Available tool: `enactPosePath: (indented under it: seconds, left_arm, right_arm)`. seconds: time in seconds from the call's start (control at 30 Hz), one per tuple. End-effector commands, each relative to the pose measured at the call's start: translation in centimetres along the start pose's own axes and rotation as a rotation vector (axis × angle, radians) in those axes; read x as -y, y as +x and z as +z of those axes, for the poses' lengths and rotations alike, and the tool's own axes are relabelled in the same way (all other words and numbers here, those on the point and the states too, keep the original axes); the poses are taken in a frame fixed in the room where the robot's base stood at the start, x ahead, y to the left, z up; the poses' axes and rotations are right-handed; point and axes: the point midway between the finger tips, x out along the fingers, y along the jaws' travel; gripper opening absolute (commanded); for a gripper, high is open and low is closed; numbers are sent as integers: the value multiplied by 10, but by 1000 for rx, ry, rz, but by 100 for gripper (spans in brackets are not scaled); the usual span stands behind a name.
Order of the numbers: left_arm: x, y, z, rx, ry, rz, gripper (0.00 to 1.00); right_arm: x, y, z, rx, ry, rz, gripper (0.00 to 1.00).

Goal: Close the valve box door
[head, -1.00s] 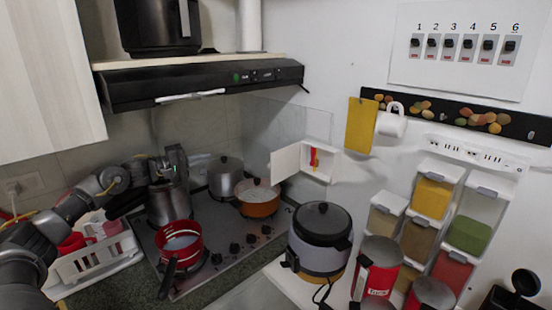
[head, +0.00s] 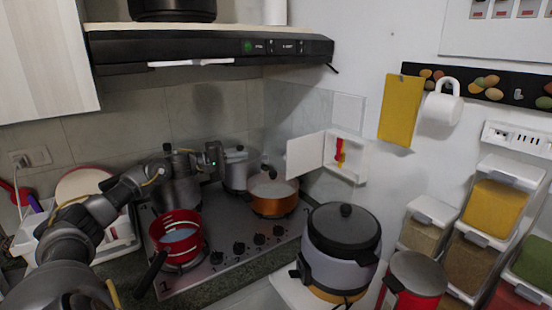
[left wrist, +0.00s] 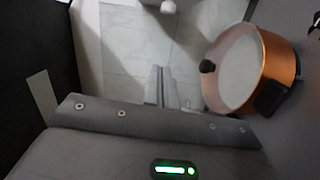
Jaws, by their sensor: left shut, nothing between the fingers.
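The white valve box (head: 348,158) is fixed on the wall to the right of the stove, with a red and yellow valve inside. Its white door (head: 305,156) stands open, swung out to the left. My left gripper (head: 216,157) is over the back of the stove, left of the door and apart from it. Its fingers also show in the left wrist view (left wrist: 160,85), shut with nothing between them. The box and door cannot be made out in the left wrist view. My right gripper is not in view.
An orange pot (head: 273,203) sits below the door and shows in the left wrist view (left wrist: 283,70). A steel pot (head: 237,172) and a red pot (head: 178,236) are on the stove. A rice cooker (head: 341,245) stands below the box. The range hood (head: 205,55) is above.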

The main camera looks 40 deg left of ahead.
Motion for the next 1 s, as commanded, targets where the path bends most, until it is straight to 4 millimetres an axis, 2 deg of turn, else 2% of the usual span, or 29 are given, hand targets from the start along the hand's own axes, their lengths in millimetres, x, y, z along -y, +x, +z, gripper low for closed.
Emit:
enactPosePath:
  seconds: [0.27,0.77,1.0]
  left_arm:
    - [-6,25,0,2,-1,6,0]
    - [-5,102,0,1,0,3,0]
    - [-3,105,28,1,1,-2,0]
  right_arm:
    - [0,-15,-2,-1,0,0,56]
    - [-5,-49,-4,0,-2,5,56]
    - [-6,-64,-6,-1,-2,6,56]
